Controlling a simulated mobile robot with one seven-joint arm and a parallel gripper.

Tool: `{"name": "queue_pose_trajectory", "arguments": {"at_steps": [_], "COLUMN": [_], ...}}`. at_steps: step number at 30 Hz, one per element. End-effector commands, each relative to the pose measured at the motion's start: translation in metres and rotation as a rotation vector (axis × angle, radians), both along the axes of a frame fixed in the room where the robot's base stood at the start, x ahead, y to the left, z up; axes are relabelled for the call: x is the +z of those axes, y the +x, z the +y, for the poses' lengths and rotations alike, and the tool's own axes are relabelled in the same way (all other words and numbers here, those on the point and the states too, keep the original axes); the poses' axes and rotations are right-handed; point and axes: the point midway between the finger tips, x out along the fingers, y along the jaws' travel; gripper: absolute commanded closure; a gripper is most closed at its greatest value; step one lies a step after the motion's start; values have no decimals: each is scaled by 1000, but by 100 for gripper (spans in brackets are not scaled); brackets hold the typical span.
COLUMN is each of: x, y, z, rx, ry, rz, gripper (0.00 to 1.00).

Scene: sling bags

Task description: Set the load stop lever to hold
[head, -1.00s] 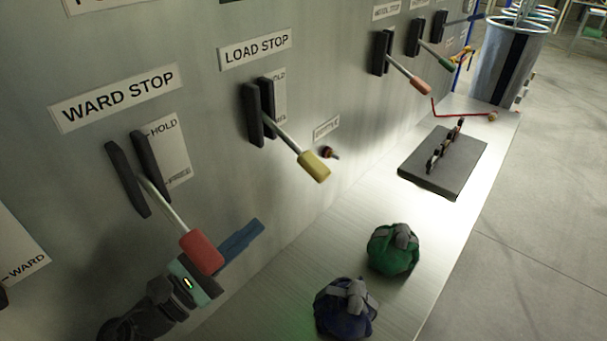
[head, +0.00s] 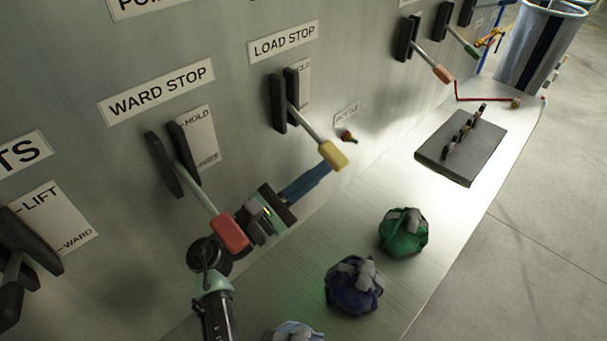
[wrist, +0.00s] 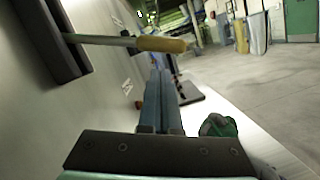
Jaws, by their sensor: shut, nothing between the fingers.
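The load stop lever, with a yellow handle (head: 333,155) on a metal rod, slants down and out from its black slotted bracket (head: 285,100) under the LOAD STOP sign (head: 283,42). A small plate beside the bracket bears lettering, partly hidden. My gripper (head: 318,180), with blue fingers, is shut and empty just below and left of the yellow handle. In the wrist view the shut fingers (wrist: 159,95) point forward, with the yellow handle (wrist: 162,44) crossing above their tips. I cannot tell whether they touch it.
The red-handled ward stop lever (head: 231,232) is close beside my wrist. Green (head: 404,232) and dark blue (head: 354,285) bags sit on the metal ledge. A dark plate (head: 460,148) lies farther along it. A small knob (head: 348,137) is right of the yellow handle.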

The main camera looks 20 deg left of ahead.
Motion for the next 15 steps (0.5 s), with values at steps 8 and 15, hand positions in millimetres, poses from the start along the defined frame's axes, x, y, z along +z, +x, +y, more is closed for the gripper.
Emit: {"name": "queue_pose_trajectory", "arguments": {"at_steps": [8,15], "x": [12,11], "y": [-2,-2], "z": [-5,-5], "rx": [0,0], "ry": [-2,-1], "rz": [1,0], "gripper": [100,100]}}
